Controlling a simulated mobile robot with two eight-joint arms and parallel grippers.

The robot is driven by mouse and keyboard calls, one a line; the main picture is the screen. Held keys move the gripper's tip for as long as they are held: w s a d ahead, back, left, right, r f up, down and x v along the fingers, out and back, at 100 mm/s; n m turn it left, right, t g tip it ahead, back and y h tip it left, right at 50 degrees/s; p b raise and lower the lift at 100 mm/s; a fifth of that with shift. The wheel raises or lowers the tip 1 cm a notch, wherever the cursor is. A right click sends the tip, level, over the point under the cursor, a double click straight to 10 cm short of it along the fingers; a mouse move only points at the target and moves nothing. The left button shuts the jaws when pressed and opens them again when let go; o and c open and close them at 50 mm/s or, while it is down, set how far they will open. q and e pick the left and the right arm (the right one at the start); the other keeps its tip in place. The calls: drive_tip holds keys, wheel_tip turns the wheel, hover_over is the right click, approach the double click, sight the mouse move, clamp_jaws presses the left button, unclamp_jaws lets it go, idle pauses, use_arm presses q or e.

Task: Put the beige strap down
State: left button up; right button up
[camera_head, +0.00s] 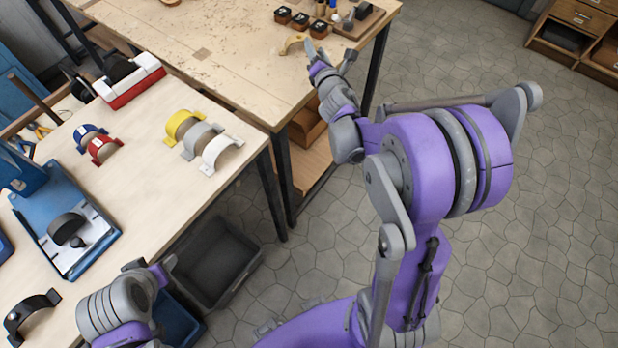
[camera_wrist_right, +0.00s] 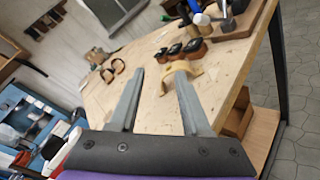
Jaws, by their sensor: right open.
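The beige strap (camera_head: 293,42) is a small curved band on the far wooden table (camera_head: 225,75), near its right edge. In the right wrist view the strap (camera_wrist_right: 190,68) stands as an arch on the tabletop, at the tip of the right-hand finger, which hides part of it. My right gripper (camera_head: 331,52) is open, with its fingertips close to the strap. I cannot tell if a finger touches the strap. My left gripper (camera_head: 158,268) is low at the left, by the near table's edge.
Several dark-topped blocks (camera_head: 283,15) and a board with tools (camera_head: 362,20) sit behind the strap. The near table (camera_head: 150,170) holds yellow, grey, white, blue and red straps and a blue press (camera_head: 52,215). A dark bin (camera_head: 218,262) stands on the floor.

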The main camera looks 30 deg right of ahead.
drive_tip(key=s+a+f+m+g+y, duration=0.1)
drive_tip(key=s+a+f+m+g, duration=0.1)
drive_tip(key=s+a+m, duration=0.4)
drive_tip(key=s+a+f+m+g+y, duration=0.1)
drive_tip(key=s+a+m+g, duration=0.4)
drive_tip(key=s+m, duration=0.6)
drive_tip(key=shift+s+a+f+m, duration=0.45)
drive_tip(key=shift+s+f, duration=0.1)
drive_tip(key=shift+s, duration=0.4)
drive_tip(key=shift+o, duration=0.7)
drive_tip(key=s+a+f+m+g+y, duration=0.1)
drive_tip(key=s+a+f+m, duration=0.1)
drive_tip(key=s, duration=0.3)
drive_tip(key=s+a+f+m+g+y, duration=0.2)
drive_tip(key=s+a+m, duration=0.2)
drive_tip(key=s+a, duration=0.1)
drive_tip(key=shift+s+a+f, duration=0.3)
drive_tip(key=shift+s+f, duration=0.05)
drive_tip(key=shift+s, duration=0.25)
drive_tip(key=shift+s+a+f, duration=0.1)
drive_tip(key=shift+a+f, duration=0.05)
drive_tip(key=shift+a, duration=0.05)
